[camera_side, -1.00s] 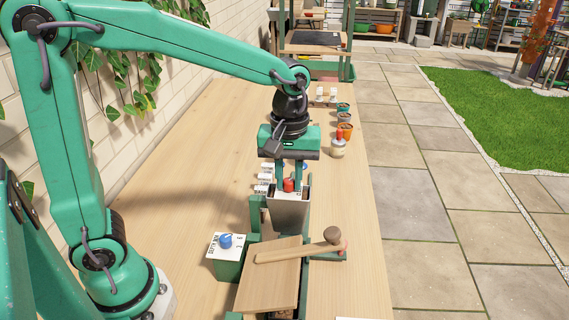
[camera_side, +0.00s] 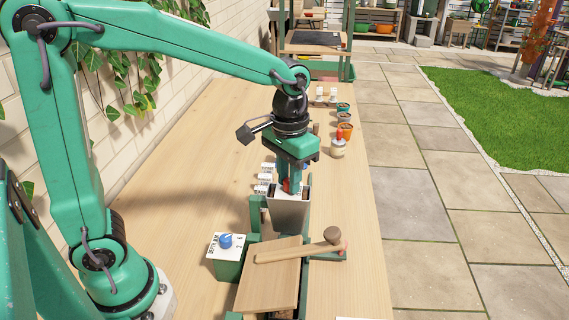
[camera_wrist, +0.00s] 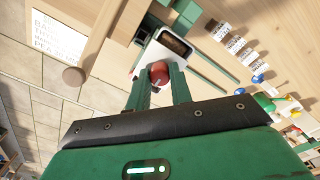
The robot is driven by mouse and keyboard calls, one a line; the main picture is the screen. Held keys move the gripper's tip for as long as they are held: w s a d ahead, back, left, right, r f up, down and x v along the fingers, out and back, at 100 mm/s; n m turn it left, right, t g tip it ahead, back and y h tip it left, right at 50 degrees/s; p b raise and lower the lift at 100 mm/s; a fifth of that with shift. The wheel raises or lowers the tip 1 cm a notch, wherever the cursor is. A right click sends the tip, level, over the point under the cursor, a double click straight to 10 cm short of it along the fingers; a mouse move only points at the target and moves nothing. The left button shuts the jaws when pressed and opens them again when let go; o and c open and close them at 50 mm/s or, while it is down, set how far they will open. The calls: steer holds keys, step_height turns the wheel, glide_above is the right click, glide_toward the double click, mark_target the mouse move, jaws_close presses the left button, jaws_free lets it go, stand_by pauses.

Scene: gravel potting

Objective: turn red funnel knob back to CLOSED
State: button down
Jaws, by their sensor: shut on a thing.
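The red funnel knob (camera_side: 286,185) sits at the top of the grey metal funnel (camera_side: 289,214), partly hidden by my fingers. In the wrist view the red knob (camera_wrist: 159,72) shows between my two green fingertips, with the pale funnel body (camera_wrist: 166,45) beyond it. My gripper (camera_side: 290,181) points straight down and is shut on the knob. In the wrist view my gripper (camera_wrist: 160,84) has a finger on each side of it. I cannot read any OPEN or CLOSED mark by the knob.
A green box with a blue knob (camera_side: 226,241) stands at front left.

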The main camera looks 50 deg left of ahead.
stand_by(0.3)
steer(key=c, duration=1.3)
jaws_free()
steer(key=shift+o, duration=0.2)
steer(key=shift+r, duration=0.1)
steer(key=shift+r, duration=3.85)
steer(key=shift+s, duration=0.1)
